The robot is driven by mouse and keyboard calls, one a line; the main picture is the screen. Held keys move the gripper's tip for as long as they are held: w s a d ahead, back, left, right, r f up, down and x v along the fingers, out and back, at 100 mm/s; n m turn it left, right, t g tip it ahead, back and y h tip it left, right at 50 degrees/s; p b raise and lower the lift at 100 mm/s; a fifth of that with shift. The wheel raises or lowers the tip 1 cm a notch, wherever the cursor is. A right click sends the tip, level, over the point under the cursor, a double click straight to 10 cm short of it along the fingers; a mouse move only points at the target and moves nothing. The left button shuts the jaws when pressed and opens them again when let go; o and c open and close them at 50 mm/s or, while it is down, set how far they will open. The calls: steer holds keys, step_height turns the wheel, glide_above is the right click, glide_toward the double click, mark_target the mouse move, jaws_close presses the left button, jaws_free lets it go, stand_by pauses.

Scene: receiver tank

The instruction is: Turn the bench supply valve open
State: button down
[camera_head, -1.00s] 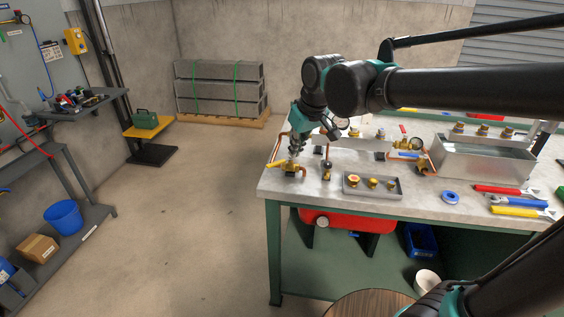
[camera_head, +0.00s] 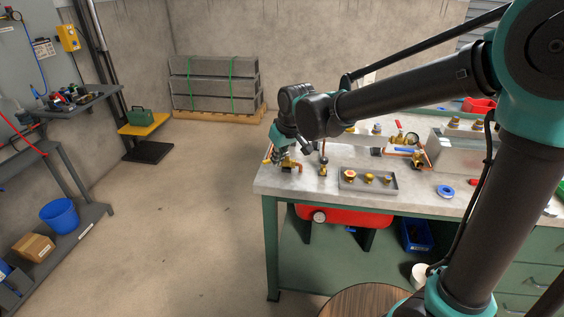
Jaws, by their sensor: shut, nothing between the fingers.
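The bench supply valve (camera_head: 291,165) is a small brass fitting with a yellow lever at the near left corner of the workbench (camera_head: 310,181). A copper pipe runs from it. My gripper (camera_head: 279,160) is shut and empty. It points down at the left side of the valve, where the lever is. The gripper hides most of the lever, so I cannot tell its exact angle or whether the fingers touch it.
A grey tray (camera_head: 367,187) with several brass fittings lies right of the valve. A second upright pipe fitting (camera_head: 323,168) stands close by on the right. A blue tape roll (camera_head: 445,191) lies farther right. The floor left of the bench is clear.

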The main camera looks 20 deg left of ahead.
steer(key=shift+w+a+m, duration=0.2)
steer(key=shift+a+m, duration=0.35)
steer(key=shift+m, duration=0.05)
stand_by(0.5)
steer(key=shift+w+a+m+t+h, duration=0.25)
steer(key=shift+a+m+t+h, duration=0.25)
steer(key=shift+m, duration=0.5)
steer(key=shift+w+a+m+h, duration=0.25)
steer(key=shift+a+m, duration=0.15)
steer(key=shift+m, duration=0.2)
steer(key=shift+w+a+m+h, duration=0.2)
steer(key=shift+a+m, duration=0.15)
steer(key=shift+m, duration=0.25)
steer(key=shift+w+a+m, duration=0.15)
steer(key=shift+w+m, duration=0.05)
steer(key=shift+m, duration=0.1)
steer(key=shift+w+a, duration=0.4)
steer(key=shift+w, duration=0.1)
steer(key=shift+w+a, duration=0.1)
